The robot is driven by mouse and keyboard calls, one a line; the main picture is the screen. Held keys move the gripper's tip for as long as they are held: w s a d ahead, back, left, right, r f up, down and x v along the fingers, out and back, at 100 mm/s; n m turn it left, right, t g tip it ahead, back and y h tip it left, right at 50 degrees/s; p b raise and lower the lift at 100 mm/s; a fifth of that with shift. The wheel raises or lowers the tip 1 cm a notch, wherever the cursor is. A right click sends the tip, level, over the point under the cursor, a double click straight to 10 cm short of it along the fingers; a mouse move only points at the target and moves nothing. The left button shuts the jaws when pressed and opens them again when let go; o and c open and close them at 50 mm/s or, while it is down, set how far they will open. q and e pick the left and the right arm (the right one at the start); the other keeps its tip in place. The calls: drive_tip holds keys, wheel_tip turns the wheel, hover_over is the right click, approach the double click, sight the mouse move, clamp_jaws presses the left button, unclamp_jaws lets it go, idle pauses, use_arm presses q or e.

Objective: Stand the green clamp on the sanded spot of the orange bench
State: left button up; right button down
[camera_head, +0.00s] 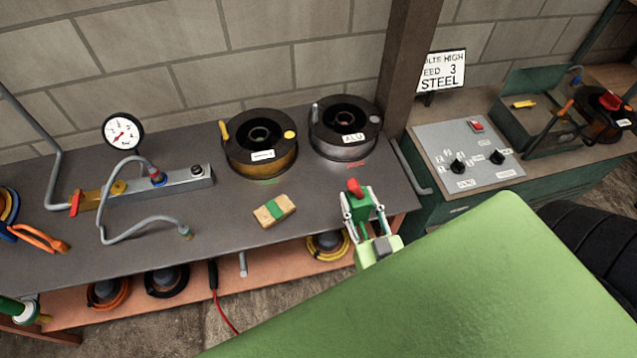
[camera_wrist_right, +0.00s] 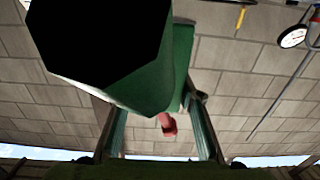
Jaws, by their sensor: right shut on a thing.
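My right gripper (camera_head: 361,203) is shut on the green clamp (camera_head: 361,215), which has a red tip. It holds the clamp over the front right part of the grey-topped table. The wrist view also shows the clamp (camera_wrist_right: 178,70) between the fingers, with a large black face close to the camera and the red tip beyond. I cannot tell whether the clamp touches anything below. An orange surface (camera_head: 285,297) shows under the grey top as a low shelf. I cannot make out a sanded spot on it.
The grey tabletop (camera_head: 330,180) carries a copper-coloured spool (camera_head: 262,165), an ALU spool (camera_head: 345,150), a tan block with a green band (camera_head: 275,210) and a gauge (camera_head: 122,132) with hose and bar. A control panel (camera_head: 468,160) stands right. Several coils lie on the shelf.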

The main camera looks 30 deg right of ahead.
drive_tip(key=w+d+f+b, duration=0.1)
drive_tip(key=w+f+b, duration=0.3)
drive_tip(key=b, duration=0.1)
drive_tip(key=w+d+f+b, duration=0.1)
drive_tip(key=w+f+b, duration=0.3)
drive_tip(key=w+b, duration=0.1)
drive_tip(key=w+d+f+b, duration=0.2)
drive_tip(key=w+f+b, duration=0.2)
drive_tip(key=f+b, duration=0.1)
drive_tip(key=shift+w+b, duration=0.25)
drive_tip(key=shift+b, duration=0.6)
drive_tip(key=shift+f, duration=0.15)
drive_tip(key=c, duration=1.4)
unclamp_jaws()
drive_tip(key=shift+s, duration=0.1)
